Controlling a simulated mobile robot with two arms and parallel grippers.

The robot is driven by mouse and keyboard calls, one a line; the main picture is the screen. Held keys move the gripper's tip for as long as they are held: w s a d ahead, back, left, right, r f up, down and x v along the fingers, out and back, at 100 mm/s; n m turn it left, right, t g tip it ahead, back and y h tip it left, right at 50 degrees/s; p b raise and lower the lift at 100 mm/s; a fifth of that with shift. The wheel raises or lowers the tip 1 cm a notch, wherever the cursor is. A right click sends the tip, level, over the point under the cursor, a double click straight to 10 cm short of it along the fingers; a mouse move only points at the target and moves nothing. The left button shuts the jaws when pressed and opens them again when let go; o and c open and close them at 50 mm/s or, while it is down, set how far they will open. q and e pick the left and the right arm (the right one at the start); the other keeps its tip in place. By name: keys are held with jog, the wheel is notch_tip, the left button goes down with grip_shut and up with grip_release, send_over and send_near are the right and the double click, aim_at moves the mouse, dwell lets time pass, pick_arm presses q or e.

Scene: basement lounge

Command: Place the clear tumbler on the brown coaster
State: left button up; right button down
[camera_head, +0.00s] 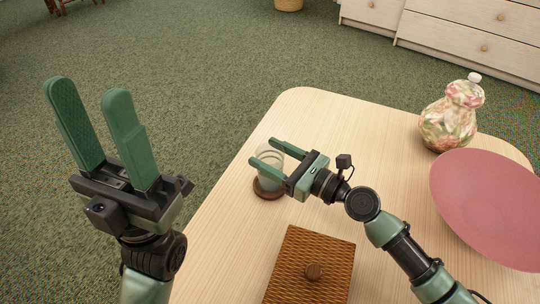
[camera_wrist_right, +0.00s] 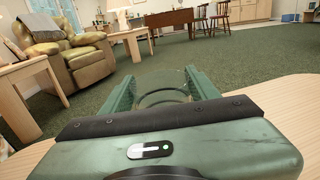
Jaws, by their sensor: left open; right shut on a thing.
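The clear tumbler (camera_head: 270,170) is upright between the fingers of my right gripper (camera_head: 267,157), which is shut on it. The brown coaster (camera_head: 266,193), round and dark, lies on the table directly below the tumbler in the head view. The tumbler's base overlaps the coaster there, but I cannot tell whether they touch. In the right wrist view, the tumbler's rim (camera_wrist_right: 163,91) shows between the two green fingers of that gripper (camera_wrist_right: 160,85). My left gripper (camera_head: 86,92) is open and empty, left of the table with its fingers pointing up.
The pale wooden table (camera_head: 335,120) carries a brown woven box (camera_head: 310,265) with a knob near the front, a pink round plate (camera_head: 490,205) at the right and a floral lidded jar (camera_head: 450,120) at the back right. The table's back middle is clear.

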jog(key=shift+f, duration=0.1)
jog(key=shift+c, duration=2)
grip_release()
jog(key=shift+f, duration=0.1)
jog(key=shift+r, duration=0.2)
jog(key=shift+s+d, duration=0.15)
jog(key=shift+d, duration=0.1)
jog(key=v, duration=1.1)
jog(key=shift+s+d, duration=0.15)
jog(key=shift+d, duration=0.05)
